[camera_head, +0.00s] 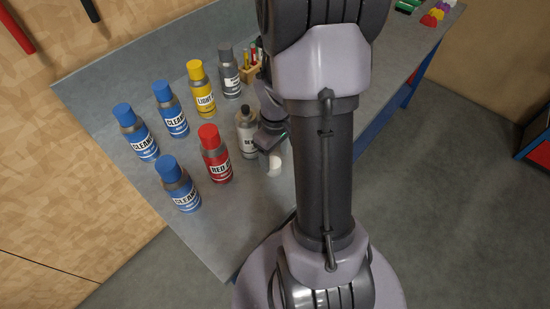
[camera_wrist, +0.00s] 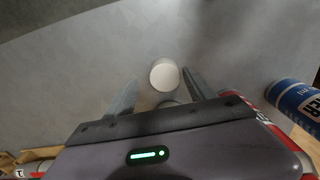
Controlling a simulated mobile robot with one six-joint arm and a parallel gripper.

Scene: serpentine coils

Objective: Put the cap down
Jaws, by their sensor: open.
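A cap (camera_head: 274,168) with a pale round face shows on the grey workbench (camera_head: 222,235), just in front of an open-topped grey bottle (camera_head: 246,133). In the wrist view the cap (camera_wrist: 164,75) shows as a white disc between my fingertips, with a gap to either finger. My gripper (camera_wrist: 160,80) is open and pointed down at the bench. In the head view my gripper (camera_head: 272,148) is partly hidden by my arm, close above the cap. The grey bottle stands upright to the left of my gripper, with its narrow nozzle bare.
A red-capped bottle (camera_head: 215,154), several blue-capped bottles (camera_head: 178,184), a yellow-capped bottle (camera_head: 202,90) and a dark-capped bottle (camera_head: 229,73) stand left and behind. A wooden holder (camera_head: 251,72) with tools is at the back. The bench's front left is clear.

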